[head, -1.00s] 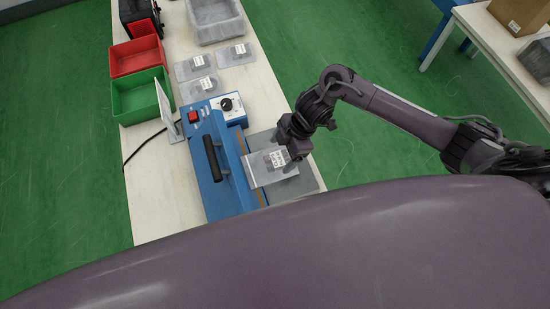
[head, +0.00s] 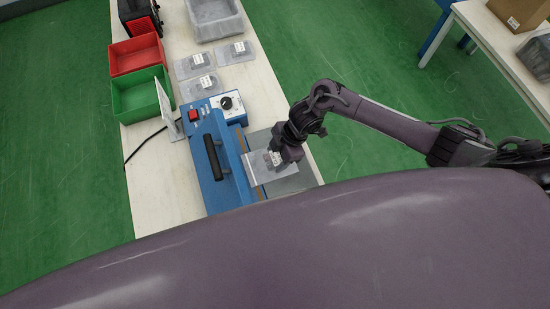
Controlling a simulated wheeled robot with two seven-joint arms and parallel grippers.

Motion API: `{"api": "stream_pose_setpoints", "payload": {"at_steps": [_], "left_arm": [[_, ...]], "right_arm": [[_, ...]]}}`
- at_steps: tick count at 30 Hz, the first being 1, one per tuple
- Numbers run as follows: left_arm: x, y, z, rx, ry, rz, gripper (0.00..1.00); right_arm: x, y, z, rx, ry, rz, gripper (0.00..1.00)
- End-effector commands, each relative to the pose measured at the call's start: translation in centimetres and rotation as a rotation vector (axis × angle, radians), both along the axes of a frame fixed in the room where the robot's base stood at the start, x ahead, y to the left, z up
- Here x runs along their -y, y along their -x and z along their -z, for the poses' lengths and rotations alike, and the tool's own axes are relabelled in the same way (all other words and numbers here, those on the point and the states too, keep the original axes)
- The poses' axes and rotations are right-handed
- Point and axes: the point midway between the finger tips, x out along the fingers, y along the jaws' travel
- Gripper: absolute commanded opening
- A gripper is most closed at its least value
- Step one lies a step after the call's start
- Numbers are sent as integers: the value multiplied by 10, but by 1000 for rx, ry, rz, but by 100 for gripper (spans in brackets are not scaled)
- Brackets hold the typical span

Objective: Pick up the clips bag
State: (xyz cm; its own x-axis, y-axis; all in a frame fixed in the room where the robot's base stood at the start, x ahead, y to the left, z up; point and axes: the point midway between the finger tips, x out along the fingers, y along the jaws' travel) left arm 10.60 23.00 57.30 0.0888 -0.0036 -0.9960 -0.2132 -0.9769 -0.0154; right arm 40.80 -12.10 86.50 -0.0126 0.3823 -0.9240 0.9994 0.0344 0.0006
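A clear flat bag with a white label (head: 258,172) lies at the right side of the blue sealing machine (head: 213,165), over a grey plate (head: 298,183). I cannot make out its contents. My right gripper (head: 276,157) points down at the bag's label area and hides part of it. I cannot tell whether its fingers touch the bag or are open or shut. Three similar labelled bags lie farther back on the table, one of them here (head: 237,53). My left gripper is not in view.
A green bin (head: 140,97), a red bin (head: 136,58) and a grey tray (head: 215,20) stand on the white table (head: 160,200) toward the back. A small upright panel (head: 166,110) stands beside the machine. Green floor is open right of the table.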

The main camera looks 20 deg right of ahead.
Motion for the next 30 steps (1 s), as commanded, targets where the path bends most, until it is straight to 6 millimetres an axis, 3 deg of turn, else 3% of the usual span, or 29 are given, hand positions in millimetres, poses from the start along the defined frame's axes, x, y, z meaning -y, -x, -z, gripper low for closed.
{"api": "stream_pose_setpoints", "payload": {"at_steps": [1, 6, 17, 20, 30], "left_arm": [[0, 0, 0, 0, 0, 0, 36], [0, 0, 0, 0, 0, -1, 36], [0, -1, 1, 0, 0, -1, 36], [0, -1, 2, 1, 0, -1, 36], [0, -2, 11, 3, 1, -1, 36]], "right_arm": [[0, 0, 0, 0, 0, 0, 48], [0, 0, 0, 0, 0, 0, 30], [0, -1, -11, 2, -1, 1, 29], [0, -1, -26, 4, -1, -3, 29], [0, -1, -120, 8, 1, -3, 29]]}}
